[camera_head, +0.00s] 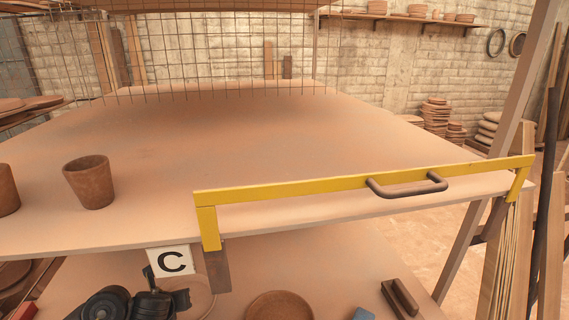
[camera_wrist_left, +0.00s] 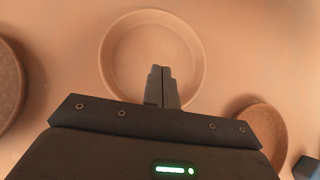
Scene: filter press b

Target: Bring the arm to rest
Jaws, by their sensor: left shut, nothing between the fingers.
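My left gripper (camera_wrist_left: 163,70) is shut with nothing between its fingers. In the left wrist view its fingertips lie in front of a round, shallow, pale clay dish (camera_wrist_left: 152,35). The gap between fingertips and dish cannot be judged. In the head view, black parts of my left arm (camera_head: 130,304) show at the bottom left, over the lower shelf and below the letter C sign (camera_head: 172,261). My right gripper is in neither view.
A yellow bar guard (camera_head: 290,189) with a dark handle (camera_head: 408,186) runs along the upper board's front edge. A brown cup (camera_head: 90,182) stands at left on that board. On the lower shelf lie a brown dish (camera_head: 280,306) and a handled block (camera_head: 400,299).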

